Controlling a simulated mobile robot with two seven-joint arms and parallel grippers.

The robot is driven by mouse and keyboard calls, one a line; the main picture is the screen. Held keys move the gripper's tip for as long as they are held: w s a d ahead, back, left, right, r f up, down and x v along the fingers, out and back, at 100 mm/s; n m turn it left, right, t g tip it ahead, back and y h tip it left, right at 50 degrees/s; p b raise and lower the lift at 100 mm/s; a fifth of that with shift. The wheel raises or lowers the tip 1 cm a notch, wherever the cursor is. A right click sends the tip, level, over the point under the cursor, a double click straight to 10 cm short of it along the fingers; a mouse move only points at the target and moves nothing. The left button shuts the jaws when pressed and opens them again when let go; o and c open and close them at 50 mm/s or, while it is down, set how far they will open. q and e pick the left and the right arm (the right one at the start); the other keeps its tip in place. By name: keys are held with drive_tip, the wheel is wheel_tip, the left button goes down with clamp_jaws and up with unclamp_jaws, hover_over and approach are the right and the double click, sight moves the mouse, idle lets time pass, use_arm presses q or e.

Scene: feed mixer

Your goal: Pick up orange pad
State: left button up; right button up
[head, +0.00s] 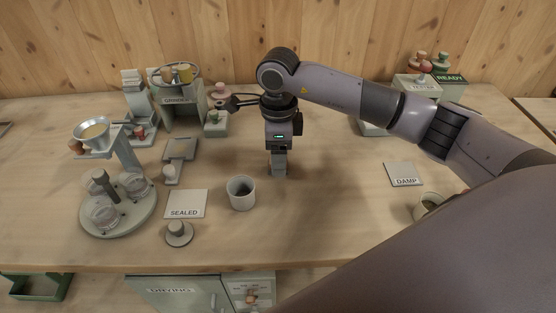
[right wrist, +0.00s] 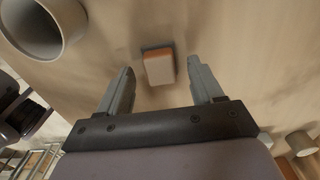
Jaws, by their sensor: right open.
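The orange pad (right wrist: 158,68) shows in the right wrist view as a small block with a pale broad face, an orange edge and a dark strip along its far side. It lies on the wooden table between the two fingers of my right gripper (right wrist: 161,78), with a gap on each side. The right gripper (head: 279,172) is open, points down and is close above the table in the head view. I cannot make out the pad in the head view, where the gripper seems to hide it. My left gripper is not in view.
A grey cup (head: 241,194) stands just left of the right gripper; it also shows in the wrist view (right wrist: 40,27). A SEALED plate (head: 186,203) and a round stand (head: 118,208) are farther left. A DAMP plate (head: 403,174) lies right. Bare table lies between.

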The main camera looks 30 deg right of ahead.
drive_tip(key=shift+f, duration=0.3)
drive_tip(key=c, duration=1.1)
drive_tip(key=shift+r, duration=0.15)
wheel_tip(320, 180, up, 20)
drive_tip(key=shift+f, duration=0.1)
